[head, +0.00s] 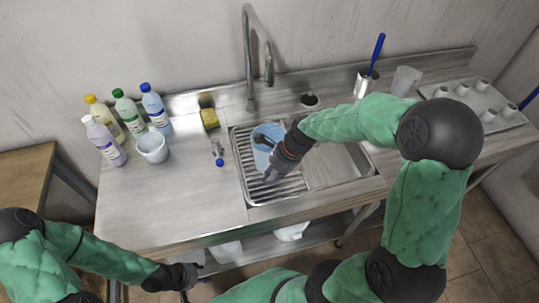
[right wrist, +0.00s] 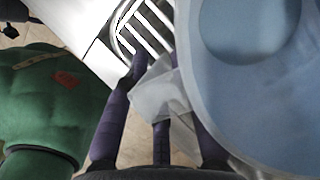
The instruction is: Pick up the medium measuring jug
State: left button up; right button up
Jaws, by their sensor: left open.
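A pale blue see-through jug-like vessel (head: 268,133) stands over the ribbed drainer at the sink, partly hidden by my right gripper. In the right wrist view this vessel (right wrist: 215,85) fills the right side, its round base visible inside. My right gripper (head: 266,166) reaches down at its near side. In the wrist view its dark purple fingers lie around a clear faceted piece, perhaps the handle (right wrist: 160,92); whether they grip it is unclear. A whitish jug (head: 152,148) stands left by the bottles, and a greyish one (head: 404,81) at the back right. My left gripper (head: 180,277) is open below the counter's front edge.
Several bottles (head: 131,117) stand at the counter's back left. A yellow sponge (head: 209,118) and a small blue-tipped item (head: 218,154) lie left of the sink. The tap (head: 248,55) rises behind it. A tray with cups (head: 463,108) is at right. The front left counter is clear.

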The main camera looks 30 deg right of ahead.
grip_shut()
jog(key=shift+r, duration=0.25)
jog(key=shift+r+p, duration=0.7)
jog(key=shift+r, duration=0.45)
jog(key=s+a+r+p, duration=0.5)
jog(key=s+r, duration=0.5)
jog(key=s, duration=0.2)
jog(key=shift+s+a+r, duration=0.15)
jog(key=shift+a, duration=0.35)
jog(key=shift+s, duration=0.1)
